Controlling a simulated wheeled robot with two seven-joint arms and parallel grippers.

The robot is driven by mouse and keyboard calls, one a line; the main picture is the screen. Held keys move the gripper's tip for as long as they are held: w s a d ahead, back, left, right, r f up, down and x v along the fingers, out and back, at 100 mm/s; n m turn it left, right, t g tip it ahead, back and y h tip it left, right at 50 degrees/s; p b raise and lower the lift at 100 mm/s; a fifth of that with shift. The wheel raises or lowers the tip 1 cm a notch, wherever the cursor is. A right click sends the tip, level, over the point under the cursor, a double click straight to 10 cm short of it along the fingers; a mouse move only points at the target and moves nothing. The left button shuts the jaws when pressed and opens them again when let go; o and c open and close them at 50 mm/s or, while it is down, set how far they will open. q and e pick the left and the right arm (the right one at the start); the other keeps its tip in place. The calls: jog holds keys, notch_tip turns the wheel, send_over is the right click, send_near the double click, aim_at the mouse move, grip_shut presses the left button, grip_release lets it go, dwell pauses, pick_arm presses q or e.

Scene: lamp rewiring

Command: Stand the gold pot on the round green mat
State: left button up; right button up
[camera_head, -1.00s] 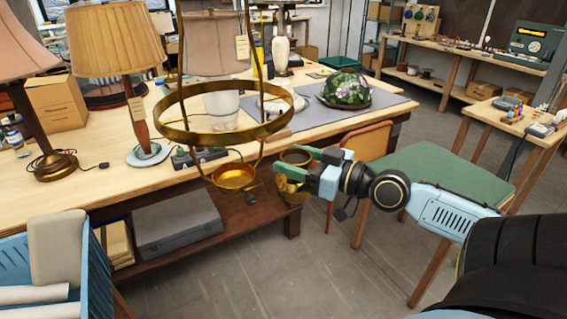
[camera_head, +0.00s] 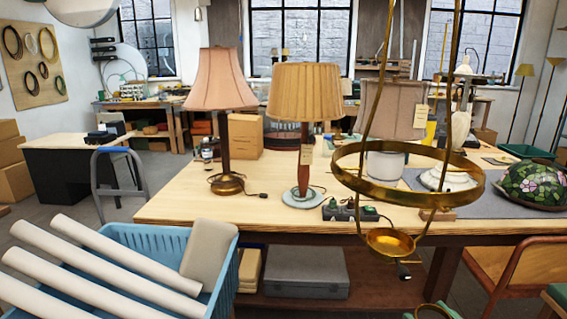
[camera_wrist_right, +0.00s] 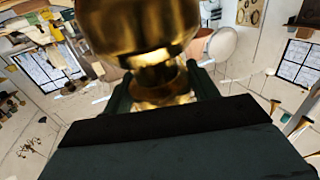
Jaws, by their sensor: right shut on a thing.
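The gold pot (camera_wrist_right: 140,28) fills the top middle of the right wrist view, shiny and close to the camera. My right gripper (camera_wrist_right: 160,88) is shut on its narrow lower part, with a dark green finger on each side. In the head view only the rim of the gold pot (camera_head: 428,312) and a bit of green finger show at the bottom edge, in front of the workbench. I cannot make out a round green mat for certain in either view. My left gripper is not in view.
A hanging brass ring fixture (camera_head: 408,198) with a small bowl is in front of the wooden workbench (camera_head: 240,212). Two shaded lamps (camera_head: 222,135) (camera_head: 305,140) and a floral glass shade (camera_head: 530,185) stand on it. A blue crate (camera_head: 225,275) of rolls is at lower left.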

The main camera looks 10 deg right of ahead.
jog(key=w+a+f+b, duration=0.1)
jog(key=w+a, duration=0.1)
jog(key=a, duration=0.4)
jog(key=w+a+f+m+h+b, duration=0.1)
jog(key=w+a+b, duration=0.1)
jog(key=a, duration=0.5)
jog(key=shift+w+f+h, duration=0.2)
jog(key=shift+f+h, duration=0.1)
jog(key=shift+a, duration=0.15)
